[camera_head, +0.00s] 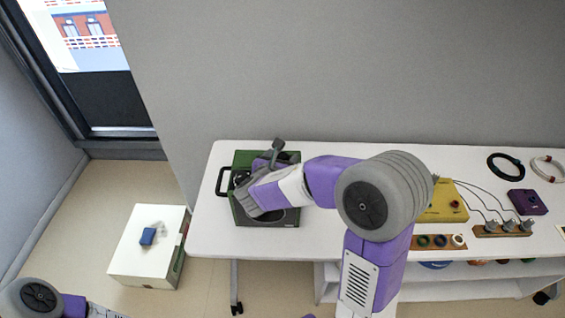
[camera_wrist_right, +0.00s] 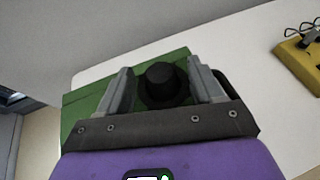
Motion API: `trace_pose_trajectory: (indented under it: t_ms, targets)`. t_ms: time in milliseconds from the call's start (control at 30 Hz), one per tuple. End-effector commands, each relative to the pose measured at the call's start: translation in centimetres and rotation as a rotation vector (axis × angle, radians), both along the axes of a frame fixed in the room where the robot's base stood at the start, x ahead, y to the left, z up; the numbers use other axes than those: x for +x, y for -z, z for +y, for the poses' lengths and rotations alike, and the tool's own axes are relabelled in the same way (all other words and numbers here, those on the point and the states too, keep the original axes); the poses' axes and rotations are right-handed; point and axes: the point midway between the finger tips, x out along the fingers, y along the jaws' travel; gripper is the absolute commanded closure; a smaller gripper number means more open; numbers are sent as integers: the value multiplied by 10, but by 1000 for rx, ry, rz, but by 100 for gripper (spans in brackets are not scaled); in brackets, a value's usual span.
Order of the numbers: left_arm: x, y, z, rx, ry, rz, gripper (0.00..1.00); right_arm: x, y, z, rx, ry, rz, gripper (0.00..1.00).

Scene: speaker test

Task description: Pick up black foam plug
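The black foam plug (camera_wrist_right: 163,84) is a dark round piece with a wider rim, at the green box, in the right wrist view. In the head view my arm hides it. The green box (camera_head: 243,157) with a black handle stands at the table's left end; it also shows in the right wrist view (camera_wrist_right: 84,108). My right gripper (camera_wrist_right: 163,72) is open, with one finger on each side of the plug; I cannot tell whether they touch it. In the head view this gripper (camera_head: 245,184) is over the box. My left gripper is out of view; only part of that arm shows at lower left.
The white table (camera_head: 215,235) also holds a yellow box (camera_head: 447,203) with cables, a purple box (camera_head: 528,202), a black cable coil (camera_head: 505,167) and wooden strips with round parts. A low white box (camera_head: 135,258) with a blue item (camera_head: 148,236) stands on the floor at left.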

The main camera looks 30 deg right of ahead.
Motion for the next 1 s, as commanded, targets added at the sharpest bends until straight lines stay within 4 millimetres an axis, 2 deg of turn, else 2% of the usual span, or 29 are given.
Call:
trace_pose_trajectory:
  t_ms: [33, 367, 667, 767, 1000]
  targets:
    - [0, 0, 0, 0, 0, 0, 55, 0, 0, 0, 0, 0, 0, 42]
    - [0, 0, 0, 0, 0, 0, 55, 0, 0, 0, 0, 0, 0, 92]
    - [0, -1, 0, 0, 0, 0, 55, 0, -3, 0, 1, 0, -1, 93]
    - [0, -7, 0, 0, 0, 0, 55, 0, -15, 0, 1, 1, -2, 93]
    - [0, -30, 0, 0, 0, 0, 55, 0, -65, 0, 2, 1, -5, 93]
